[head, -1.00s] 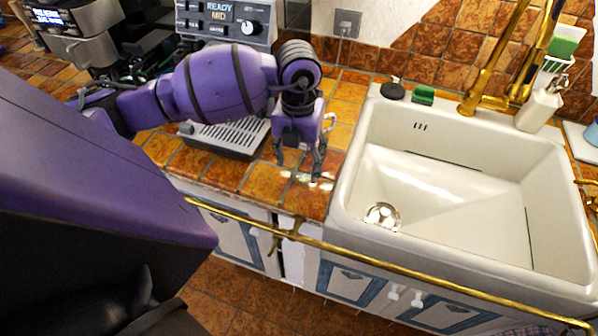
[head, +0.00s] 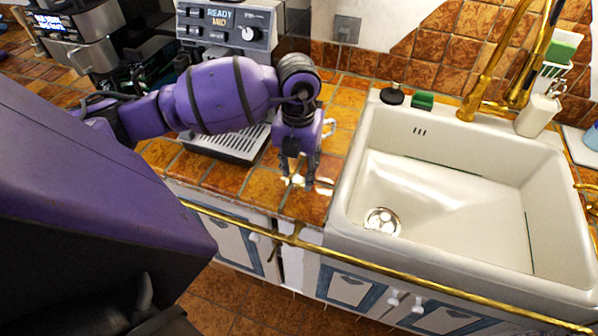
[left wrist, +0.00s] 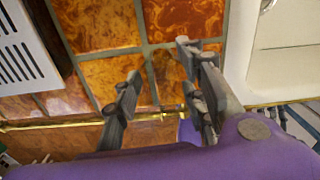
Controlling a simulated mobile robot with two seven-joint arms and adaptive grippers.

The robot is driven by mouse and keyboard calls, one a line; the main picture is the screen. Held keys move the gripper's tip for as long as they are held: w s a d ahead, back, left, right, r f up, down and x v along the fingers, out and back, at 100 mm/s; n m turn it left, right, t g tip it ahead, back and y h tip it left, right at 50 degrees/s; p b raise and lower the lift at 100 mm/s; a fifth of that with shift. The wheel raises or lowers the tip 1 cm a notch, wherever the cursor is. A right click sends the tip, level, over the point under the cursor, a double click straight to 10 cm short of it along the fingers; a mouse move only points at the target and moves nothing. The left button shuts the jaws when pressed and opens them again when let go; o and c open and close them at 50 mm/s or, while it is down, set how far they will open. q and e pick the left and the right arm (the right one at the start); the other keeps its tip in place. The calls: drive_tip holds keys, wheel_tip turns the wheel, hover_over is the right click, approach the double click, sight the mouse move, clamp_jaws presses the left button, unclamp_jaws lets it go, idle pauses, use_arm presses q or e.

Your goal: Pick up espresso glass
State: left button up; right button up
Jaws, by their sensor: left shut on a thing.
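My left gripper (head: 299,172) points down over the tiled counter strip between the coffee machine and the sink. Its two fingers are shut on the espresso glass (head: 298,181), with a gap between them. The glass is clear and small, and shows only as faint bright glints at the fingertips. In the left wrist view the left gripper (left wrist: 161,68) has its fingers spread apart by a glass's width, and the glass itself can hardly be made out there. I cannot tell whether the glass still touches the counter. My right gripper is not in view.
The white sink (head: 455,210) lies close to the right of the gripper. The coffee machine's drip tray (head: 232,146) is to the left and shows in the left wrist view (left wrist: 22,50). A brass rail (head: 380,262) runs along the counter front (head: 305,208).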

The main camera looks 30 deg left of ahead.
use_arm(q)
drive_tip(key=shift+r, duration=0.65)
drive_tip(key=s+d+r, duration=0.6)
drive_tip(key=s+r, duration=0.5)
drive_tip(key=s, duration=0.1)
drive_tip(key=shift+s+d+r, duration=0.15)
drive_tip(key=shift+d+r, duration=0.2)
drive_tip(key=shift+d, duration=0.05)
drive_tip(key=w+d+f+n, duration=0.2)
drive_tip(key=w+n, duration=0.3)
drive_tip(key=n, duration=1.1)
drive_tip(key=w+d+f+n, duration=0.1)
drive_tip(key=w+n, duration=0.4)
drive_tip(key=n, duration=1.1)
drive_tip(key=shift+d+f, duration=0.4)
